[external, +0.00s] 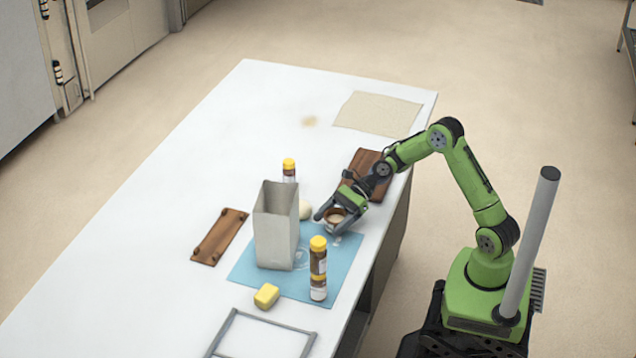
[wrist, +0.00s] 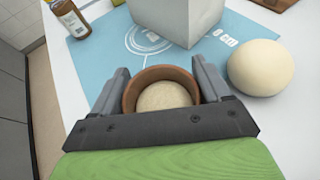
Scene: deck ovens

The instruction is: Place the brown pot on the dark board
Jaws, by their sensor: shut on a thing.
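In the wrist view my gripper (wrist: 160,88) is shut on the pot (wrist: 160,72), one finger on each side. A pale round surface shows inside the rim. I cannot tell whether the pot touches the mat. A dark brown board (external: 364,159) lies at the table's right edge, behind the gripper and partly hidden by my arm. A second brown board (external: 220,236), with small knobs, lies left of the mat.
A tall grey box (external: 275,225) stands on the blue mat (external: 243,273), beside a pale ball (wrist: 261,67). The table's far left is clear.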

